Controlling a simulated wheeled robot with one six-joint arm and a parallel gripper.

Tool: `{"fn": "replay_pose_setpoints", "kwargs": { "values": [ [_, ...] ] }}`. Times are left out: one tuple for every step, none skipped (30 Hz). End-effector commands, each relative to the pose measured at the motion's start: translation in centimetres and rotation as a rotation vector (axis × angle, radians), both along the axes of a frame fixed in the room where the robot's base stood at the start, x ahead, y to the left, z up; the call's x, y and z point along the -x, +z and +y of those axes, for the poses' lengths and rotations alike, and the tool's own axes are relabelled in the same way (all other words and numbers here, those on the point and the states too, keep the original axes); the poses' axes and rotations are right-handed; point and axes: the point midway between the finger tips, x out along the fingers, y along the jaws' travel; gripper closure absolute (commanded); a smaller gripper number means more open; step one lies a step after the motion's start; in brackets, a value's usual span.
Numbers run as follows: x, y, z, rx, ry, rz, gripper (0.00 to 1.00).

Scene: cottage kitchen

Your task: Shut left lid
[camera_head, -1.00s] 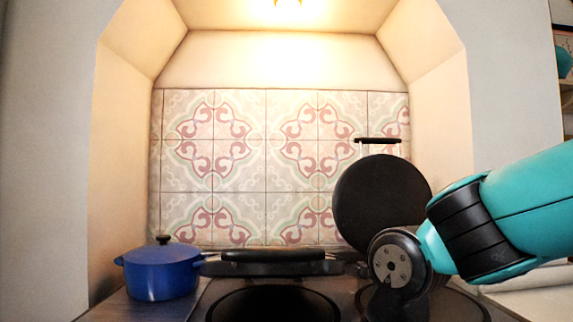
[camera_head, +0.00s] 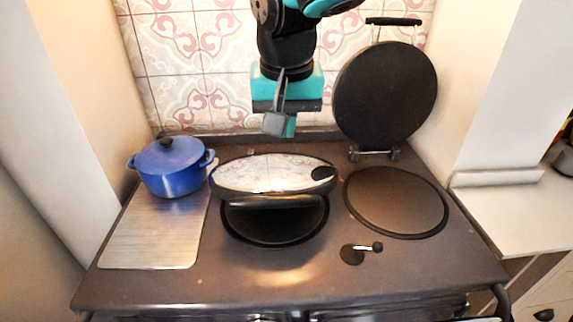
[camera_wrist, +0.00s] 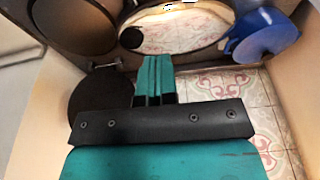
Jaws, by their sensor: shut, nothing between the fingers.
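The left lid (camera_head: 262,172) is a shiny, mirror-like oval over the left hotplate (camera_head: 275,228) in the head view. It is tilted and partly open, with a dark gap below its near edge. My gripper (camera_head: 284,126) hangs pointing down behind and above this lid, in front of the tiled wall, apart from it as far as I can see. In the wrist view, the gripper's teal fingers (camera_wrist: 154,75) are together and empty, pointing towards the shiny lid (camera_wrist: 188,30).
The right lid (camera_head: 385,95), a black disc, stands upright behind the right hotplate (camera_head: 396,202). A blue pot (camera_head: 172,172) stands at the left behind a bare metal plate (camera_head: 152,238). A small dark tool (camera_head: 355,254) lies on the stove front. Walls close in both sides.

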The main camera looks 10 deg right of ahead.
Motion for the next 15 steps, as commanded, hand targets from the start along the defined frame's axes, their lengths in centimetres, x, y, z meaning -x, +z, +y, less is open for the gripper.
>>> {"fn": "replay_pose_setpoints", "kwargs": {
  "values": [
    [-0.1, -0.7, -0.1, 0.003, -0.002, 0.003, 1.00],
    [-0.2, -1.2, -0.1, 0.004, -0.002, 0.004, 1.00],
    [-0.4, -1.9, -0.2, 0.003, -0.002, 0.006, 1.00],
    [-0.5, -2.5, -0.2, 0.004, -0.002, 0.005, 1.00],
    [-0.7, -3.1, -0.2, 0.004, -0.002, 0.006, 1.00],
    [-0.8, -4.0, -0.2, 0.005, -0.001, 0.006, 1.00],
    [-1.0, -4.6, -0.2, 0.005, -0.001, 0.007, 1.00],
    [-1.1, -5.2, -0.2, 0.004, -0.001, 0.005, 1.00],
    [-1.3, -6.1, -0.3, 0.003, -0.002, 0.006, 1.00],
    [-1.4, -6.7, -0.3, 0.003, -0.003, 0.007, 1.00],
    [-1.6, -7.4, -0.3, 0.004, -0.003, 0.006, 1.00],
    [-1.8, -8.1, -0.3, 0.003, -0.004, 0.005, 1.00],
    [-1.9, -8.7, -0.3, 0.003, -0.003, 0.005, 1.00],
    [-1.8, -9.1, -0.3, 0.003, -0.002, 0.005, 1.00],
    [-1.3, -9.6, -0.3, 0.003, 0.000, 0.006, 1.00]
  ]
}}
